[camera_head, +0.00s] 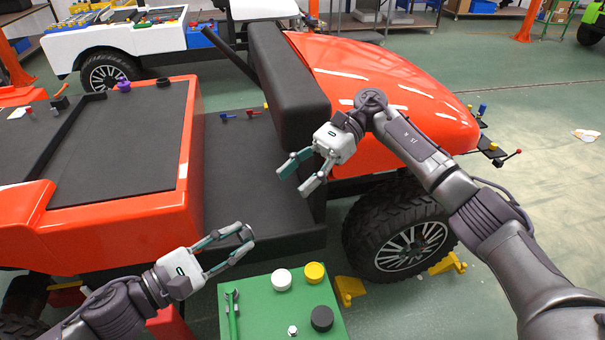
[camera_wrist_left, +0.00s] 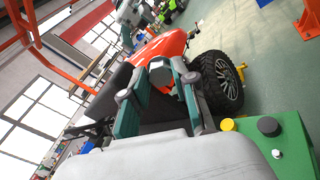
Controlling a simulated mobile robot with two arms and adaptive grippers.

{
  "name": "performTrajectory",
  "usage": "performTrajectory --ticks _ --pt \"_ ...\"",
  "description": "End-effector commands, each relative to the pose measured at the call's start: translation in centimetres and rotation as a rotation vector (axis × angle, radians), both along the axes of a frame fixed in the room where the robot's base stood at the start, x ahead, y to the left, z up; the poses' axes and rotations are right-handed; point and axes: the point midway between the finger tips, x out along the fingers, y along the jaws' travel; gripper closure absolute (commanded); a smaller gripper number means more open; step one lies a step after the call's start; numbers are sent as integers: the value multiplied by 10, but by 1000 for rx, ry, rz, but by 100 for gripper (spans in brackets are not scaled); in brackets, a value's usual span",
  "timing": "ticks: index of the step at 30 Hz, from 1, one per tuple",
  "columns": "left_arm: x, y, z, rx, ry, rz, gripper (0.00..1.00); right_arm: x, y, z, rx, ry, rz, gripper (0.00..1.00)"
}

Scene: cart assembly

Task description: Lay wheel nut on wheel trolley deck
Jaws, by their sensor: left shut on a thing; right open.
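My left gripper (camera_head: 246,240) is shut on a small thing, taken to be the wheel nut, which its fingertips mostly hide. It is above and left of the green trolley deck (camera_head: 262,308), in front of the black seat platform. In the left wrist view its two fingers (camera_wrist_left: 158,90) show, the held thing not clear. A small silver nut-like piece (camera_head: 292,330) lies on the deck near its front and also shows in the left wrist view (camera_wrist_left: 277,153). My right gripper (camera_head: 298,178) is open and empty over the seat platform beside the orange hood.
The deck bears a white knob (camera_head: 281,280), a yellow knob (camera_head: 314,272), a black knob (camera_head: 321,318) and a green-handled tool (camera_head: 232,312). The orange cart body (camera_head: 120,225) and a large wheel (camera_head: 402,240) flank it. Bare deck lies between these pieces.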

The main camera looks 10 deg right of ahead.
Motion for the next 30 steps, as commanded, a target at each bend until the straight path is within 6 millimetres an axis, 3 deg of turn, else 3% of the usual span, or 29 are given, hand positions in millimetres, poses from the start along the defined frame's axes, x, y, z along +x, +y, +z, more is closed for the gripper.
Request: performTrajectory --ticks 5,21,30 --pt "0 0 0 0 0 0 100 -8 -1 1 -31 -45 51 46" --pt "0 0 0 0 0 0 100 -49 74 -34 -27 -42 48 46" --pt "0 0 0 0 0 0 100 -58 91 -41 -27 -42 45 46"
